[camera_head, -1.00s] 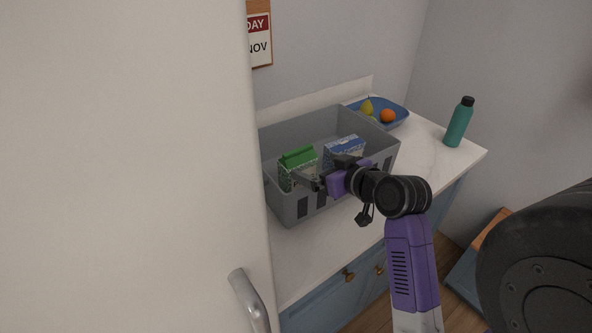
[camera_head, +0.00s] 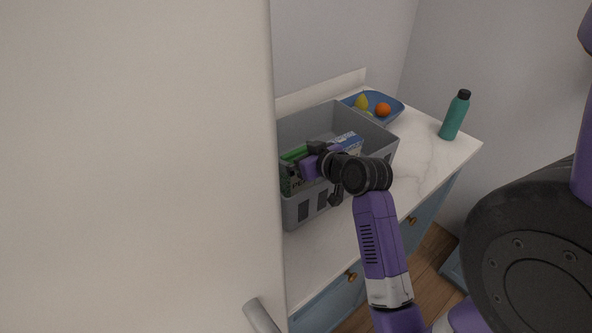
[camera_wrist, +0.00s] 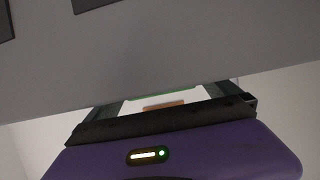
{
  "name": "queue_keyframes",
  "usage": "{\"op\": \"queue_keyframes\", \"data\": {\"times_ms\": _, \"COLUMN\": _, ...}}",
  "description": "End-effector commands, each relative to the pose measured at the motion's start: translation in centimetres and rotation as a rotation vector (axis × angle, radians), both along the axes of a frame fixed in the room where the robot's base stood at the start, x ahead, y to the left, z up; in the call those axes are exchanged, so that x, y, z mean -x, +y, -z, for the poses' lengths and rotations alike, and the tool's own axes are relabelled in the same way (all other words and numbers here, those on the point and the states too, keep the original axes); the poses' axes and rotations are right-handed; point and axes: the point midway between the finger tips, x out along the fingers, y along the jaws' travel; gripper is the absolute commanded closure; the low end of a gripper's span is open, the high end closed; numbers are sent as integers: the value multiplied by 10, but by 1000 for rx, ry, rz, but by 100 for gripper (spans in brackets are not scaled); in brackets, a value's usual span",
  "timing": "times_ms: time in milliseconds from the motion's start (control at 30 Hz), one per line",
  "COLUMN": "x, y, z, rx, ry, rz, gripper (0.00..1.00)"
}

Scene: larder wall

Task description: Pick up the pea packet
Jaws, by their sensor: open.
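A carton-like packet with a green top (camera_head: 292,155), which I take for the pea packet, stands in the grey crate (camera_head: 350,182) at its left end. My gripper (camera_head: 300,162) is over the crate, right at this packet, and hides much of it. In the wrist view my open gripper (camera_wrist: 172,104) has its fingers apart. A thin green edge and a pale area show between them, partly cut off by a grey wall. I cannot tell whether the fingers touch the packet.
A packet with a blue top (camera_head: 348,141) stands in the crate on the right, partly behind my arm. A blue bowl (camera_head: 396,108) with fruit and a teal bottle (camera_head: 453,117) stand on the worktop (camera_head: 425,160). A large pale door (camera_head: 130,170) fills the left. Clear worktop lies right of the crate.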

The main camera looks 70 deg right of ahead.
Motion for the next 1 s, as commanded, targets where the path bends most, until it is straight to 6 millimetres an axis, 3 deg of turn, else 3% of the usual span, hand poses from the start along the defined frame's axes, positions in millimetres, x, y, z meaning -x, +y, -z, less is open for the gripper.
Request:
{"op": "queue_keyframes", "data": {"times_ms": 200, "x": -19, "y": -14, "z": 7, "rx": 1, "ry": 0, "rz": 2, "gripper": 0}}
{"op": "queue_keyframes", "data": {"times_ms": 467, "x": -21, "y": -15, "z": 9, "rx": 1, "ry": 1, "rz": 1, "gripper": 0}}
{"op": "queue_keyframes", "data": {"times_ms": 867, "x": -21, "y": -15, "z": 9, "rx": 1, "ry": 0, "rz": 2, "gripper": 77}}
{"op": "queue_keyframes", "data": {"times_ms": 1000, "x": -21, "y": -15, "z": 8, "rx": 4, "ry": -2, "rz": 1, "gripper": 77}}
